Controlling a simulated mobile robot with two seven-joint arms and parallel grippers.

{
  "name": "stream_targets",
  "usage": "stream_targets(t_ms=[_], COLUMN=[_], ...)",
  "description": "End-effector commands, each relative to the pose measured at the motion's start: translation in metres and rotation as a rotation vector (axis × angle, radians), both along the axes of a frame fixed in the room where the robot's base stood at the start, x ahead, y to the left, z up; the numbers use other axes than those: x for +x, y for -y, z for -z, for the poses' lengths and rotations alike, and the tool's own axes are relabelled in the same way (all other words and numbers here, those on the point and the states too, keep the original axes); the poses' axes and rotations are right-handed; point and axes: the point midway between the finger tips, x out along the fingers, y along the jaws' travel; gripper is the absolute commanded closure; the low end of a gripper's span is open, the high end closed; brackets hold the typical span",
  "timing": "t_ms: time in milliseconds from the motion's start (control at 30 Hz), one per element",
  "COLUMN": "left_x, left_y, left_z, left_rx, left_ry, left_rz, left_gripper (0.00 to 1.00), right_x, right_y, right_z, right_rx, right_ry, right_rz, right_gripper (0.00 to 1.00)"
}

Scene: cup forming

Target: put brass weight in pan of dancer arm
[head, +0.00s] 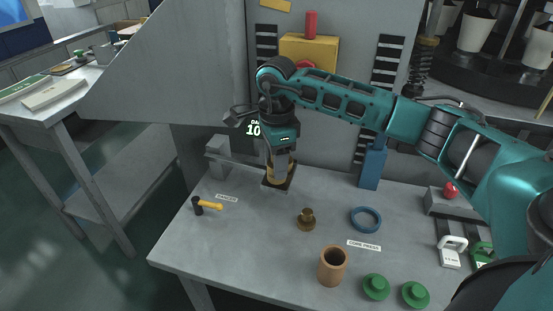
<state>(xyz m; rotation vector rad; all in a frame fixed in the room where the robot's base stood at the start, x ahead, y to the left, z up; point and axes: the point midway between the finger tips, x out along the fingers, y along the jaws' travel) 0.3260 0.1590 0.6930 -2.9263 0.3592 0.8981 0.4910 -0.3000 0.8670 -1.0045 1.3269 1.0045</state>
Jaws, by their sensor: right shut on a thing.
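My right gripper (278,166) points down over the small dark square pan (291,184) at the end of the grey dancer arm (238,158). It is shut on a brass weight (271,176), which is partly hidden by the fingers. The weight is at the pan; I cannot tell whether it touches the pan floor. A second, darker brass piece (306,220) stands upright on the table in front of the pan. My left gripper is not in view.
On the grey table (255,239) are a yellow-and-black tool (208,205), a blue ring (366,219), a brown cylinder (332,267) and two green knobbed pieces (376,287). A blue block (372,168) stands at the back. The front left of the table is clear.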

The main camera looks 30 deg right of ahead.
Motion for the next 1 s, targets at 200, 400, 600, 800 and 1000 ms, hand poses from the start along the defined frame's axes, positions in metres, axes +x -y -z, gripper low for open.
stream_targets(t_ms=[200, 400, 600, 800, 1000], left_x=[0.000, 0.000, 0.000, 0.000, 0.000], left_y=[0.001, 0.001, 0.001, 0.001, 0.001], left_z=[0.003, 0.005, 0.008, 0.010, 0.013], left_rx=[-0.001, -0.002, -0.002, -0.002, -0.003], left_ry=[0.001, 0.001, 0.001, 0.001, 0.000], left_rz=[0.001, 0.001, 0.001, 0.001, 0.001], left_gripper=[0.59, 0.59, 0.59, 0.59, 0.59], right_x=[0.000, 0.000, 0.000, 0.000, 0.000], right_y=[0.000, 0.000, 0.000, 0.000, 0.000], right_z=[0.004, 0.008, 0.012, 0.015, 0.018], right_rx=[0.001, 0.001, 0.001, 0.001, 0.000], right_ry=[0.001, 0.001, 0.001, 0.001, 0.001], right_rz=[0.000, 0.000, 0.000, 0.000, 0.000], right_gripper=[0.97, 0.97, 0.97, 0.97, 0.97])
